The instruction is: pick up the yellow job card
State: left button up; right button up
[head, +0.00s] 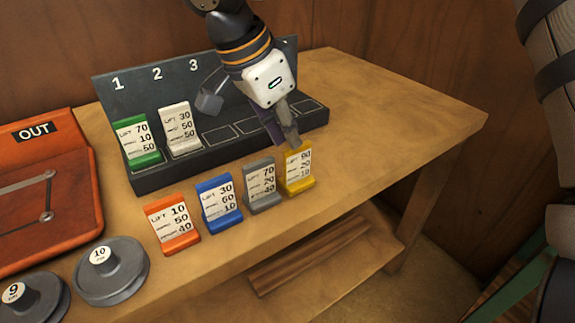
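The yellow job card (299,172) stands on the wooden bench at the right end of a row of cards in front of the board. Its printed white face is towards me. My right gripper (291,142) reaches down from above, fingertips at the card's top edge. The fingers overlap in this view, so I cannot tell whether they are apart or closed on the card, or whether they touch it. My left gripper is not in view.
Grey (262,187), blue (219,204) and orange (173,224) cards stand left of the yellow one. Behind is a dark numbered board (125,84) holding green (138,142) and white (181,130) cards. Round weights (112,272) lie front left. The bench's right end (410,115) is clear.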

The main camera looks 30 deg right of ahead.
aim_at(309, 168)
jog(key=x, duration=0.9)
jog(key=shift+w+d+r, duration=0.1)
jog(key=shift+d+r, duration=0.05)
jog(key=shift+d, duration=0.15)
grip_shut()
jog(key=shift+r, duration=0.15)
